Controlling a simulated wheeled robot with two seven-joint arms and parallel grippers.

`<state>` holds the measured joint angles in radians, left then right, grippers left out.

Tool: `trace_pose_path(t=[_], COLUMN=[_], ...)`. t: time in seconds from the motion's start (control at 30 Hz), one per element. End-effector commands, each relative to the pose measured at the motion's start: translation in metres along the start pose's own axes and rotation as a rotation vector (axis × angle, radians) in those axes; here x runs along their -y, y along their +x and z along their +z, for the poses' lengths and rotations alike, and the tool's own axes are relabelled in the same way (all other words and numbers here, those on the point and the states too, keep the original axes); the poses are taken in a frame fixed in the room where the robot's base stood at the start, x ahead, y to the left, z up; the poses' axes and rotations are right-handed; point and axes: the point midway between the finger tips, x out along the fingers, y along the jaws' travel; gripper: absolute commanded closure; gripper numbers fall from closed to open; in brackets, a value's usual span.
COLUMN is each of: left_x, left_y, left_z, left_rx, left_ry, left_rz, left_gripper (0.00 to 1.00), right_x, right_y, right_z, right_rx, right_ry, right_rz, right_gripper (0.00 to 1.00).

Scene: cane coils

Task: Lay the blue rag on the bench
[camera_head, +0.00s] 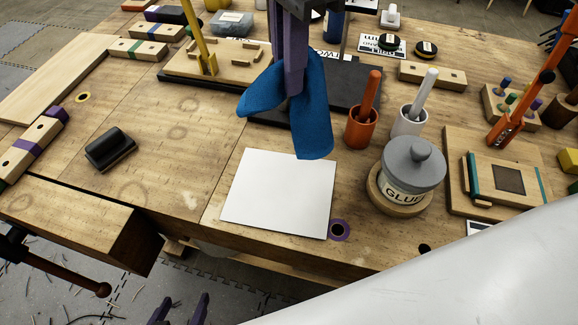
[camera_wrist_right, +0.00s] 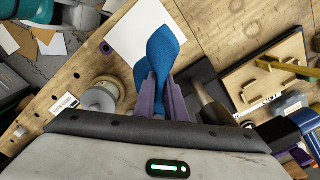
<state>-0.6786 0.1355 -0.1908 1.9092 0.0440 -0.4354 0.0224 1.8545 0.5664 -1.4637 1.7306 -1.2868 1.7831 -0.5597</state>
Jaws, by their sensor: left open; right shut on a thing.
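The blue rag (camera_head: 262,92) hangs folded from my right gripper (camera_head: 293,88), which is shut on it above the bench (camera_head: 185,150). Its two flaps droop to either side, the longer one toward the white sheet (camera_head: 279,193). In the right wrist view the rag (camera_wrist_right: 162,48) sticks out between the purple fingers (camera_wrist_right: 161,90), with the sheet (camera_wrist_right: 138,35) behind it. I cannot tell whether the rag's lower tip touches anything. My left gripper (camera_head: 181,308) is open and empty at the bottom edge of the head view, below the bench's front edge.
A glue jar (camera_head: 408,175), an orange cup (camera_head: 361,127) and a white cup (camera_head: 410,119) stand right of the rag. A dark board (camera_head: 340,97) and wooden jig (camera_head: 230,72) lie behind. A black block (camera_head: 110,148) sits left; bench between it and the sheet is clear.

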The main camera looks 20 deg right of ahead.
Motion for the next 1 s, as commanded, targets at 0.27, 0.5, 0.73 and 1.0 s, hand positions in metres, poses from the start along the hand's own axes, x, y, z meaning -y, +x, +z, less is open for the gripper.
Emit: trace_pose_path(t=[0.27,0.5,0.73,1.0], left_x=[0.001,0.001,0.001,0.0], left_y=[0.014,0.012,0.012,0.011], left_z=[0.017,0.019,0.019,0.019], left_rx=[0.006,0.011,0.011,0.01], left_ry=[-0.001,-0.002,-0.002,-0.003], left_rz=[0.0,0.001,0.001,0.002], left_gripper=[0.39,0.39,0.39,0.39], right_x=[0.0,0.0,0.0,0.005], right_y=[0.029,0.028,0.028,0.028], right_z=[0.0,0.0,0.0,0.003], right_rx=[0.0,0.0,0.0,0.001], right_ry=[0.0,0.0,0.0,0.0], right_rz=[-0.001,-0.001,-0.001,0.0], right_gripper=[1.0,1.0,1.0,1.0])
